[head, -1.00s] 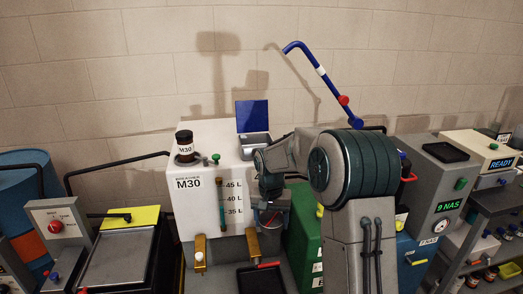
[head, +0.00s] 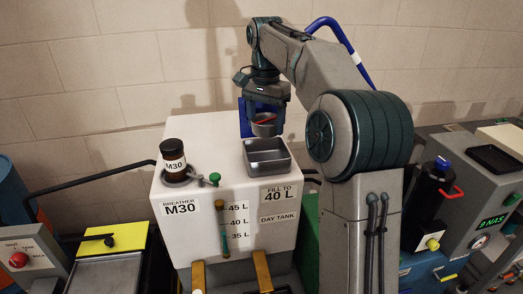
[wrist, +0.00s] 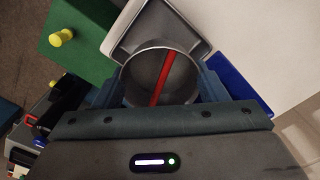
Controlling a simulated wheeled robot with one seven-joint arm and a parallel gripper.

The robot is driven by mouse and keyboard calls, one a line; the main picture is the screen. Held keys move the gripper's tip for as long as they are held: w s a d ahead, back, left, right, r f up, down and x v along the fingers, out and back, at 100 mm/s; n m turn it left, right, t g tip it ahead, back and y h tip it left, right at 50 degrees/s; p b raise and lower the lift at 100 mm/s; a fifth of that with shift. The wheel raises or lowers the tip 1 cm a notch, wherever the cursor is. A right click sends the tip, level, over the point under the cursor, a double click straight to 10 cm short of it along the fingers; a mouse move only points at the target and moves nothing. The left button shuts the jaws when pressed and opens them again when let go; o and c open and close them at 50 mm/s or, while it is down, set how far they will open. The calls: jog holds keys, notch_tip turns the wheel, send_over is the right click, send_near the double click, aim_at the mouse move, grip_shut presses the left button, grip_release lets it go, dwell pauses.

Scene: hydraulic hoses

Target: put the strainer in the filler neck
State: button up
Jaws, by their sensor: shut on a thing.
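The strainer (head: 264,130) is a round metal cup with a red bar across its mouth. My gripper (head: 265,108) is shut on it and holds it above the back of the open grey square box on the tank top, which appears to be the filler neck (head: 268,168). In the wrist view the strainer (wrist: 134,86) is between my fingers, and the grey box (wrist: 122,36) lies beyond it. The strainer looks roughly upright and apart from the box. The blue lid (head: 243,122) stands open behind the box, partly hidden by my gripper.
The white tank (head: 190,228) carries a dark M30 breather (head: 173,160) and a green knob (head: 214,179) left of the box. A sight gauge (head: 223,230) is on its front. A blue-black unit with a red handle (head: 445,192) stands to the right. A wall is behind.

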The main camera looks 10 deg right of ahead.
jog(key=shift+w+f, duration=0.2)
jog(key=shift+f, duration=0.05)
notch_tip(320, 180, down, 9)
jog(key=shift+s+d+f, duration=0.1)
jog(key=shift+d+f, duration=0.05)
jog(key=shift+f, duration=0.1)
jog(key=o, duration=0.6)
jog(key=shift+f, duration=0.1)
jog(key=shift+o, duration=0.5)
notch_tip(320, 180, up, 11)
jog(key=shift+r, duration=0.1)
jog(key=shift+r+p, duration=0.3)
jog(key=shift+r, duration=0.3)
jog(key=shift+s, duration=0.1)
